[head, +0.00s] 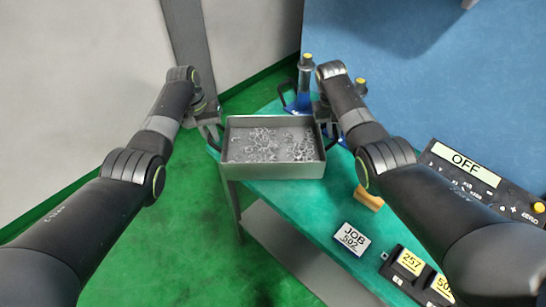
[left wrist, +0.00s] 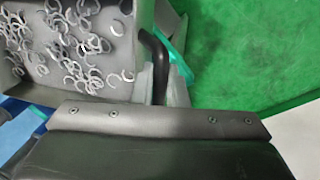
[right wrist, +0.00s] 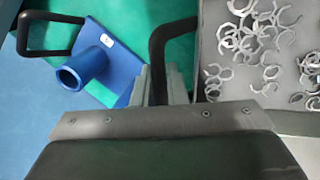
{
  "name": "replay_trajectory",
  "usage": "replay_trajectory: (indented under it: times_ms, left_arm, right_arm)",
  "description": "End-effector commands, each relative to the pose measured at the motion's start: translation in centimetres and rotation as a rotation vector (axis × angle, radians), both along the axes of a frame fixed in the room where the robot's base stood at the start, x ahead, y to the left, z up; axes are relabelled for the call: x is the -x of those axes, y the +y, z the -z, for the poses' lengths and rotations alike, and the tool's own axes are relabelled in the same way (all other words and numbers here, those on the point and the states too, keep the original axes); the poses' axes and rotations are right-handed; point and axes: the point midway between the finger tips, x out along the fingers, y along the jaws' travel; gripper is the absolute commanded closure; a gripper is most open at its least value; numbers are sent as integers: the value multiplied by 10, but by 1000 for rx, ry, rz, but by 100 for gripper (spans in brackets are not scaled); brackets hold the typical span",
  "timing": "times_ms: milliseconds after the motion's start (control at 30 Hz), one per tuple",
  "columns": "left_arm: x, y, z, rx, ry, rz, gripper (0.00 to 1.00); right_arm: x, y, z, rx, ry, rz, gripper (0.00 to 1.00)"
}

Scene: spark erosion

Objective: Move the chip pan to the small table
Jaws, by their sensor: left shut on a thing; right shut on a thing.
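The chip pan (head: 272,171) is a grey rectangular tray full of curled metal chips, with a black handle at each end. It is over the left end of the small green-topped table (head: 308,215); I cannot tell whether it rests on it. My left gripper (head: 213,123) is shut on the pan's left handle, which shows in the left wrist view (left wrist: 154,50). My right gripper (head: 322,108) is shut on the right handle, which shows in the right wrist view (right wrist: 160,45). The pan looks roughly level.
Behind the pan stands a blue-based holder (head: 300,100) with a dark handle. A wooden block (head: 368,198), a JOB 502 sign (head: 352,238) and a 257 label holder (head: 410,263) lie to the right. An OFF panel (head: 465,165) is at far right. Green floor is clear at left.

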Motion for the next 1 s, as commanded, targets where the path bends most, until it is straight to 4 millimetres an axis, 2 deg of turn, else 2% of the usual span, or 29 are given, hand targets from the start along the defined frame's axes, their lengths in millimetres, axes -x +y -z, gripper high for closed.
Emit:
replay_trajectory:
  times_ms: [167, 200, 367, 833, 1000]
  left_arm:
    - [-2, 2, 5, -3, -5, -2, 100]
    - [0, 2, 9, -4, 0, -2, 86]
    - [0, 2, 9, -3, -1, -1, 66]
    - [0, 0, 8, 0, -1, 0, 66]
    - [-2, 3, -4, 0, -3, -1, 66]
  right_arm:
    - [-2, -2, 4, 5, -4, 2, 100]
    - [0, -2, 9, 4, 0, 2, 86]
    - [0, -1, 8, 2, -1, 2, 66]
    - [0, 0, 8, 1, 0, 0, 66]
    - [0, 0, 8, 0, -1, 0, 66]
